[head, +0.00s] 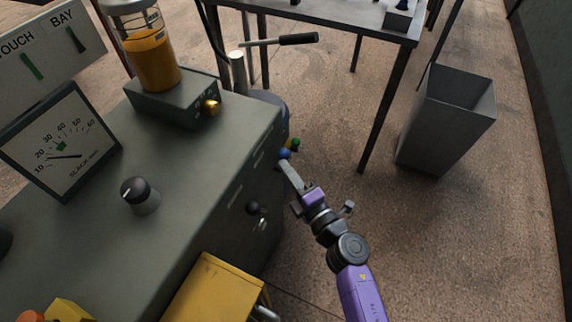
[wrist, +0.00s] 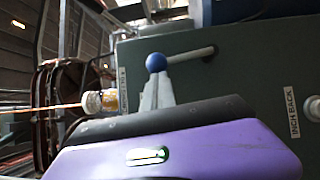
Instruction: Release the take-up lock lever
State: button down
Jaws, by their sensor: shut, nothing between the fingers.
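A lever with a blue ball knob (head: 284,153) sticks out from the side of the grey-green cabinet; no readable label names it as the take-up lock. In the wrist view the blue knob (wrist: 156,62) sits on a grey rod (wrist: 192,55) running right to the cabinet face. My gripper (head: 287,166) is shut and empty, its fingertips right at the blue knob. In the wrist view the fingers (wrist: 155,88) point at the knob from below and cover the view under it; I cannot tell whether they touch.
Green and yellow knobs (head: 294,145) sit just beyond the blue one. An INCH BACK label (wrist: 292,112) is on the cabinet (wrist: 250,70). A table (head: 340,28) and grey bin (head: 446,130) stand right; the floor between is clear.

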jog(key=shift+w+d+r+m+g+h+p, duration=0.2)
jog(key=shift+w+r+m+p, duration=0.25)
jog(key=shift+p, duration=1.2)
jog(key=shift+w+d+r+m+g+h+p, duration=0.15)
jog(key=shift+w+r+m+g+p, duration=0.3)
jog(key=shift+p, duration=1.15)
jog(key=w+m+g+p, duration=0.1)
jog(key=p, duration=0.2)
jog(key=w+d+m+g+p, duration=0.1)
jog(key=w+p, duration=0.1)
jog(key=p, duration=0.2)
jog(key=w+d+m+g+h+p, duration=0.1)
jog(key=w+m+p, duration=0.1)
jog(key=p, duration=0.1)
jog(key=shift+w+f+p, duration=0.2)
jog(key=shift+f+p, duration=0.1)
jog(key=shift+f, duration=0.05)
jog(key=shift+w, duration=0.15)
jog(key=shift+r, duration=0.15)
